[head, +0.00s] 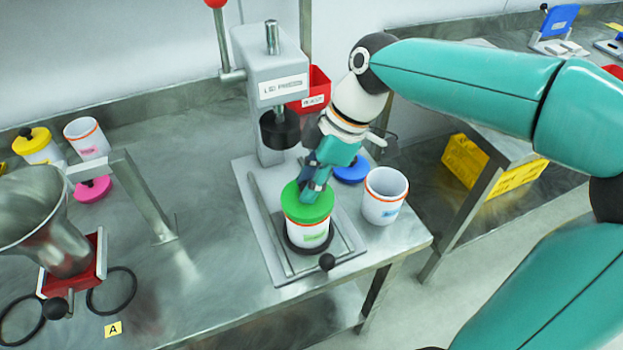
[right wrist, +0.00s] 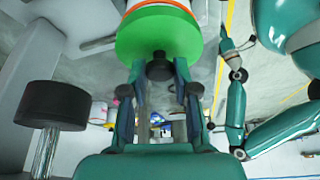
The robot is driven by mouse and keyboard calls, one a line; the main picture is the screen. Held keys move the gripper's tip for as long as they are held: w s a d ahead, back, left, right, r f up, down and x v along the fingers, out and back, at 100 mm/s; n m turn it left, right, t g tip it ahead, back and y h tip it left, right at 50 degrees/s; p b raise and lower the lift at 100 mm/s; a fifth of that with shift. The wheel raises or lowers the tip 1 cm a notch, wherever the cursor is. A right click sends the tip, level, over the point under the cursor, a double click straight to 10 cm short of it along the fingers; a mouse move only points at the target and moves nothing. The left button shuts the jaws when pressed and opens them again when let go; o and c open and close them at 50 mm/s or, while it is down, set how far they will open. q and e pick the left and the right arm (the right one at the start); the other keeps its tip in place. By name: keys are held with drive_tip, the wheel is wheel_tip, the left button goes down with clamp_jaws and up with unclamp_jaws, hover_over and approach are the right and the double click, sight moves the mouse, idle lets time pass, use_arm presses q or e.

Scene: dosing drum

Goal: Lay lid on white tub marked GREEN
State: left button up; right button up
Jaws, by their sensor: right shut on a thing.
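The green lid (head: 307,202) sits level over the mouth of the white tub (head: 309,232) with the green label; they look in contact. The tub stands upright in a dark ring on the press base. My right gripper (head: 316,186) comes down from above, shut on the lid's knob. In the right wrist view the dark knob (right wrist: 159,67) is between the fingers, under the green lid (right wrist: 158,36), with the tub's orange band just beyond. The fingertips partly hide the knob in the head view. My left gripper is not clearly seen.
The press (head: 270,85) stands behind the tub, its dark ram (head: 279,130) close to my gripper. An open blue-labelled tub (head: 385,196) stands to the right, with a blue lid (head: 352,171) behind. A funnel (head: 50,225) is at the left.

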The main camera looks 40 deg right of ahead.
drive_tip(key=shift+f+b, duration=0.35)
drive_tip(key=shift+b, duration=0.05)
idle(0.6)
idle(0.3)
drive_tip(key=o, duration=0.9)
drive_tip(key=o, duration=0.8)
drive_tip(key=shift+r+p, duration=2.8)
drive_tip(key=shift+r, duration=0.75)
